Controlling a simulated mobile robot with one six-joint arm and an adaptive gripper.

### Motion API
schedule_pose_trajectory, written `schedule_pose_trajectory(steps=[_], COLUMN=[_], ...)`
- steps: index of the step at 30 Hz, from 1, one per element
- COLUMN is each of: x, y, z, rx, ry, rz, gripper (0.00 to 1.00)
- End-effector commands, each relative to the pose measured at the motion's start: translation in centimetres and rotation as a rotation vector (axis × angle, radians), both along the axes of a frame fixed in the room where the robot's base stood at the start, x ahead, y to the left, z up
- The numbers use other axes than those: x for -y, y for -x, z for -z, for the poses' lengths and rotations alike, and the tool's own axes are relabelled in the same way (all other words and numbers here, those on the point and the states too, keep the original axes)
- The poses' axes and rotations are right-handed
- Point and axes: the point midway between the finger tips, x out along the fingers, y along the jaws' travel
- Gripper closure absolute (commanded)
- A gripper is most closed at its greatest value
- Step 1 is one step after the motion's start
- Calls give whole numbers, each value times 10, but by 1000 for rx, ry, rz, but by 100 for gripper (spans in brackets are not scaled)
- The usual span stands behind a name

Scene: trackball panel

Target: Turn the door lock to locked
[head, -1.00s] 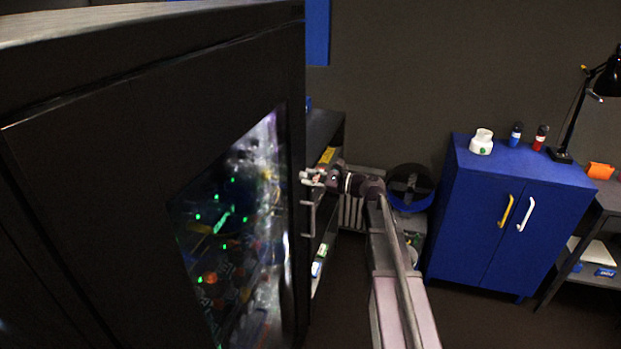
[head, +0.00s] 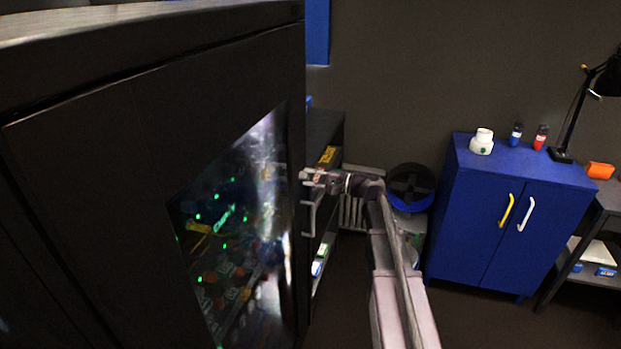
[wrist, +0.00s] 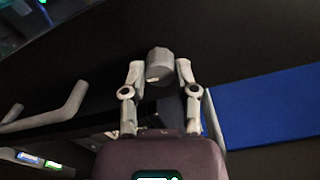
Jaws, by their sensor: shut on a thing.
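The black cabinet (head: 90,150) with a glass window fills the left of the head view. Its door lock (wrist: 160,65) shows in the wrist view as a grey round knob on the dark door face, between my fingers. My gripper (wrist: 160,75) is shut on the lock, with one finger on each side. In the head view my gripper (head: 308,176) meets the door's right edge, above the door handle (head: 309,215). The handle also shows at the left of the wrist view (wrist: 50,110). The lock is too small in the head view to tell its turn.
Green and orange lights show behind the glass window (head: 235,225). A dark shelf (head: 325,130) stands just behind the cabinet. A blue cabinet (head: 510,210) with yellow and white handles stands at the right. Open floor lies between it and my arm.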

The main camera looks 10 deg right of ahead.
Motion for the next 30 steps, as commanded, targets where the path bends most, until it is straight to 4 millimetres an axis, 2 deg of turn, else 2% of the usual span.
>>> schedule_pose_trajectory(steps=[18,19,21,22,30], x=[0,0,0,0,0], y=[-1,-1,-1,-1,0], z=[0,0,0,0,0], rx=[49,49,49,48,47], ry=[26,26,26,26,26], rz=[1,1,1,0,0], gripper=[100,53,32,27,27])
